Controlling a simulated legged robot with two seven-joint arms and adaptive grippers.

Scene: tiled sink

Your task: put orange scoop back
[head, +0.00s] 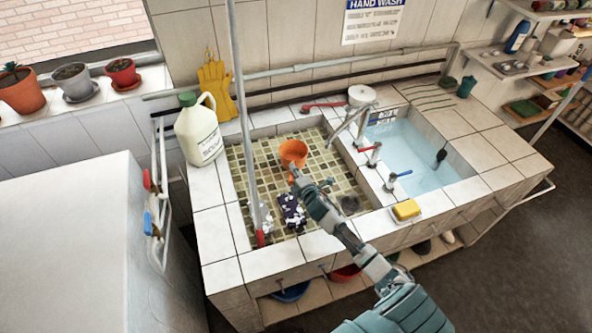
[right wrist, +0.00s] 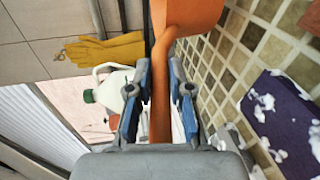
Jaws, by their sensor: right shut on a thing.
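The orange scoop (head: 293,152) is over the left, tiled basin (head: 262,165) of the sink, near its middle. My right gripper (head: 297,181) reaches in from the lower right and is shut on the scoop's handle. In the right wrist view the orange handle (right wrist: 161,100) runs between the two blue fingers (right wrist: 160,95), with the scoop's cup (right wrist: 188,14) beyond them at the top. I cannot tell how far the scoop is above the basin floor. My left gripper is not in view.
A purple cloth with white foam (head: 291,210) lies in the tiled basin. A white jug (head: 199,130) stands on the left rim, with yellow gloves (head: 216,88) hanging behind. The right basin (head: 415,150) holds water. A yellow sponge (head: 406,209) sits on the front rim. A vertical pipe (head: 240,110) crosses the left side.

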